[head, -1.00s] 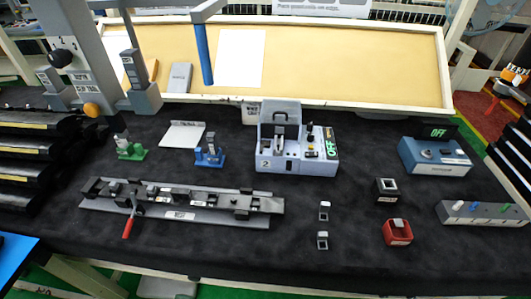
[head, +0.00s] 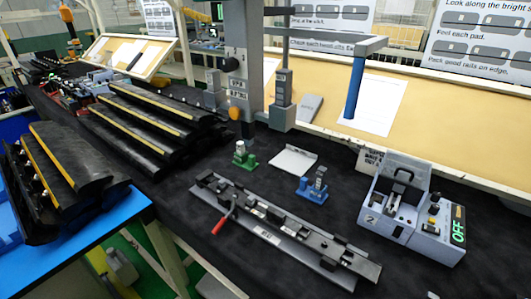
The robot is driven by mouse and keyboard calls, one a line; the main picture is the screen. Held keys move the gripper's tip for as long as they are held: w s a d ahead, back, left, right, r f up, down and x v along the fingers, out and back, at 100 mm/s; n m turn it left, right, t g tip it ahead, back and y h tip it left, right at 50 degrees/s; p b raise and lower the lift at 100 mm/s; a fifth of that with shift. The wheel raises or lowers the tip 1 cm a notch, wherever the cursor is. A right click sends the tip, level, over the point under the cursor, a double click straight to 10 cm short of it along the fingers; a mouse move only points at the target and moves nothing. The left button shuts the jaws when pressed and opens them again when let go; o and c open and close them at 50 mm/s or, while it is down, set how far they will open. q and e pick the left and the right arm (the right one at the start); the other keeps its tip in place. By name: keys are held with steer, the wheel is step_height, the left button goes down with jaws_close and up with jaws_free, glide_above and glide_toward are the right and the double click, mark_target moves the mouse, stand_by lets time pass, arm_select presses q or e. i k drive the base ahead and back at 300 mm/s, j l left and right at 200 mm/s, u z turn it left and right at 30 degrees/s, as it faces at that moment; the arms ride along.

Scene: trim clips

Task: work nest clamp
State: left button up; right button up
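The long grey nest (head: 318,262) lies on the black bench mat, running from the middle toward the lower right. It carries a label and several dark blocks along its length. The clamp's red handle (head: 222,224) sticks out over the nest's near side, toward its left end, and points toward the front. I cannot tell from this view whether the clamp is open or closed. Neither of my grippers is in view.
A green fixture (head: 244,156) and a blue fixture (head: 314,187) stand behind the nest. A grey box with an OFF display (head: 412,212) is at right. Black trim rails (head: 150,120) are stacked at left, more on a blue table (head: 70,255). A grey column (head: 243,70) rises behind.

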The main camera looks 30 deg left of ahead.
mark_target(221, 223)
steer(key=k+u, duration=0.15)
steer(key=u, duration=1.1)
